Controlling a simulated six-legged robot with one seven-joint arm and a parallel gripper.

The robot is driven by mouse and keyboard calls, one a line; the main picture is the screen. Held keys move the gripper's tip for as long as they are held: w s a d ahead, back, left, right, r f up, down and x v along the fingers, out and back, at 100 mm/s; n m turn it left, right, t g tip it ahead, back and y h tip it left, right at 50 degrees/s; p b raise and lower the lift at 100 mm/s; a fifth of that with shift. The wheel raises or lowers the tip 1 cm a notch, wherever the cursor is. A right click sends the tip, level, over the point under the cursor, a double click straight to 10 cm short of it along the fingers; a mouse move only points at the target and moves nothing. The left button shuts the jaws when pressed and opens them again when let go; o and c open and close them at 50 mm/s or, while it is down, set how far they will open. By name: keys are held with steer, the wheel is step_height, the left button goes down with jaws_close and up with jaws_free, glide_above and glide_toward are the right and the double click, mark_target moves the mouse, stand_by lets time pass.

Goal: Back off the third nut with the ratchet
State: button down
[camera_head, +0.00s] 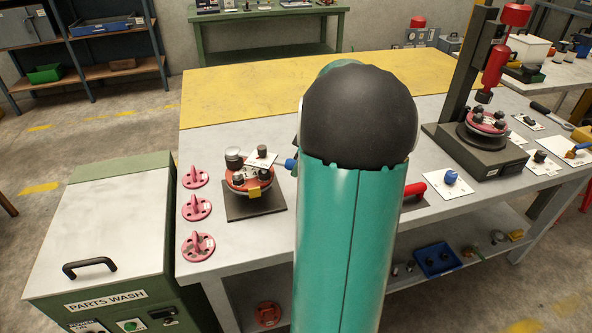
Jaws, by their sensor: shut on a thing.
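A red flanged spool (238,183) stands on a dark square plate (256,207) at the left of the workbench. Dark and grey fastener parts stand on its top, and a yellow piece sits at its front edge. I cannot tell which of them is the third nut. A blue piece (290,163), perhaps the ratchet's handle, reaches from the spool's right side towards my arm. The rest of it is hidden. My green arm with its black joint fills the middle of the picture and covers my gripper, so its fingers do not show.
Several pink flanged parts (197,208) lie along the workbench's left edge. A red-handled tool (414,191) and a blue part (450,177) lie right of my arm. A dark press stand (476,150) rises at the right. A green parts-wash cabinet (105,235) adjoins the left. The yellow back strip (240,95) is clear.

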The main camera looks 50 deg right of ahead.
steer(key=shift+w+d+r, duration=0.1)
steer(key=shift+d, duration=0.3)
steer(key=w+d+n, duration=0.1)
steer(key=w+d+n+y, duration=0.1)
steer(key=d, duration=0.1)
steer(key=shift+d+n, duration=0.25)
steer(key=shift+n, duration=0.15)
steer(key=w+d+n+g, duration=0.1)
steer(key=w+d+n, duration=0.1)
steer(key=d, duration=0.1)
steer(key=shift+w+d+y, duration=0.15)
steer(key=shift+w+y, duration=0.25)
